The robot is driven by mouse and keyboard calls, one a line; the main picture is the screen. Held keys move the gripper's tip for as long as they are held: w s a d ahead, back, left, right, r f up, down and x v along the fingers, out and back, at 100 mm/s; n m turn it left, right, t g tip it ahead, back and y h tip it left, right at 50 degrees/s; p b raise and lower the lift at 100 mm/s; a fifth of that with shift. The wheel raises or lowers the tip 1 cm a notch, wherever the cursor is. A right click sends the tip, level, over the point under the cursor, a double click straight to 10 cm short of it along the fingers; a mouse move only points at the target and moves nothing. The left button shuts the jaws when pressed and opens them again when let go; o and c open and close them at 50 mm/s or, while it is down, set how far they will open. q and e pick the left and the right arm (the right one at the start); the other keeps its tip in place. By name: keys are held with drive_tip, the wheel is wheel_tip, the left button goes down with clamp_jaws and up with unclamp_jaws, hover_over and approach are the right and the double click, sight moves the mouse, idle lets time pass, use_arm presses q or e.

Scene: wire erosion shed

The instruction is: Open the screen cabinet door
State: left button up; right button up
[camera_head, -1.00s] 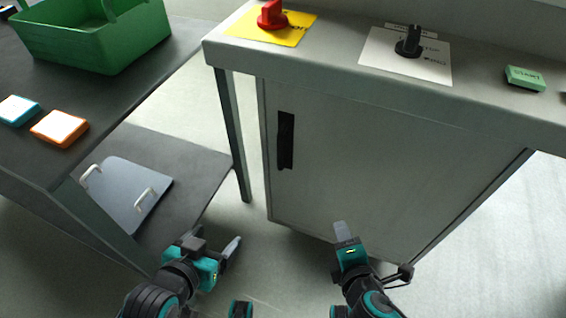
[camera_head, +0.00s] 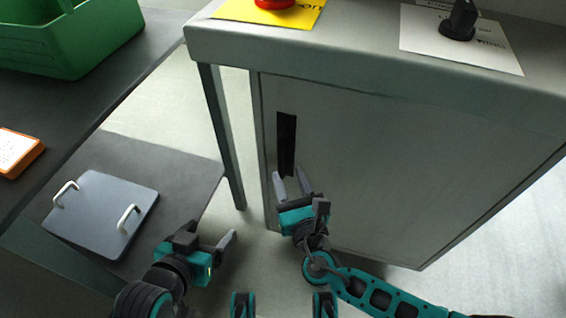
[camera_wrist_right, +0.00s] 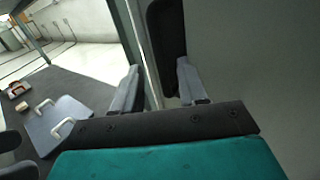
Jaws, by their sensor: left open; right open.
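The grey screen cabinet door (camera_head: 390,170) is closed, with a dark vertical recessed handle slot (camera_head: 286,140) near its left edge. My right gripper (camera_head: 291,182) is open and points up at the lower end of that slot. In the right wrist view, the dark slot (camera_wrist_right: 166,35) lies ahead of the right gripper (camera_wrist_right: 155,88), close to its right finger, and the left finger is over the cabinet's left edge. I cannot tell whether a finger touches the slot. My left gripper (camera_head: 221,250) is open and empty, low and left of the cabinet.
A dark table (camera_head: 120,75) on the left holds a green crate (camera_head: 70,45) and an orange-edged block (camera_head: 15,152). A grey panel with two white handles (camera_head: 100,210) lies on its lower shelf. The cabinet top carries a red knob (camera_head: 273,3) and a black knob (camera_head: 459,20).

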sight(282, 160)
drive_tip(key=x, duration=0.5)
drive_tip(key=shift+w+b, duration=0.2)
drive_tip(key=shift+b, duration=0.2)
clamp_jaws()
